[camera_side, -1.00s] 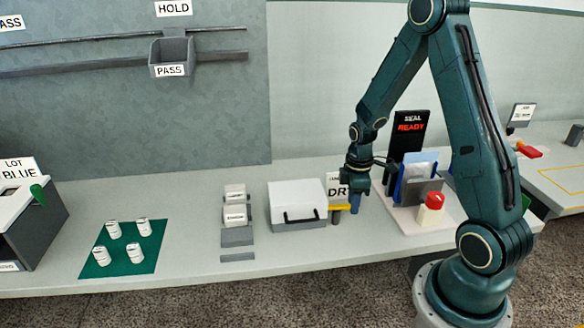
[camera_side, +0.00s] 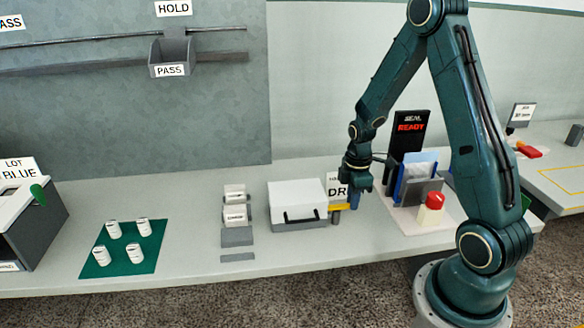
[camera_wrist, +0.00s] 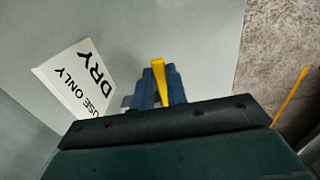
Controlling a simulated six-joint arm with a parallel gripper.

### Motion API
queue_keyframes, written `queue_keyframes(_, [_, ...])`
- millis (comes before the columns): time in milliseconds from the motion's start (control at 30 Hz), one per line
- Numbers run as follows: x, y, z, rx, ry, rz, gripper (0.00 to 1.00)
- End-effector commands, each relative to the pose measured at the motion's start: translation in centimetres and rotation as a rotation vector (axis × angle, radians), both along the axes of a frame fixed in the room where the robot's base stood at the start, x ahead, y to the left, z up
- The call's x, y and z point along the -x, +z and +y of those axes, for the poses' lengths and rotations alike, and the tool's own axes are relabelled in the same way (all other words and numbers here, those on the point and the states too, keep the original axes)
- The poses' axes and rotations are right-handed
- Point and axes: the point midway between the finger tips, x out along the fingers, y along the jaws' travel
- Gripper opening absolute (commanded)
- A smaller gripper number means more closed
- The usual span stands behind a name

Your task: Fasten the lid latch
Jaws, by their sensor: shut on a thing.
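A white box (camera_side: 297,197) with a grey base stands on the bench with its lid down. A black handle (camera_side: 301,217) is on its front. A yellow latch (camera_side: 340,207) sticks out at the right side of the box. My gripper (camera_side: 354,200) is at the latch's right end, low over the bench. In the wrist view the blue fingers are shut on the yellow latch lever (camera_wrist: 160,80), which shows between them. The latch's catch and the box's right side are hidden from the wrist view.
A "DRY" sign (camera_side: 337,186) stands close behind my gripper. A rack with pouches (camera_side: 418,183) and a red-topped button block (camera_side: 431,208) are to the right. A small stand with white labelled pieces (camera_side: 236,228) is left of the box.

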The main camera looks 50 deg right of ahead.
Motion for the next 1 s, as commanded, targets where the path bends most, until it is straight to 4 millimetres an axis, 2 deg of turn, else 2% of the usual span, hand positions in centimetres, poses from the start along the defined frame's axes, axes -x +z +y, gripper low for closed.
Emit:
queue_keyframes(67, [-0.1, 0.0, 0.0, 0.001, 0.003, -0.002, 0.00])
queue_keyframes(100, [-0.1, 0.0, 0.0, 0.001, 0.003, -0.002, 0.20])
queue_keyframes(200, [-0.1, 0.0, 0.0, 0.001, 0.002, -0.002, 0.36])
queue_keyframes(667, [-0.1, 0.5, 0.0, 0.001, 0.000, -0.001, 0.36])
queue_keyframes(867, [-0.1, 1.9, 0.0, 0.002, 0.000, -0.004, 0.36])
queue_keyframes(1000, [-0.1, 3.6, -0.1, 0.003, 0.000, -0.006, 0.36])
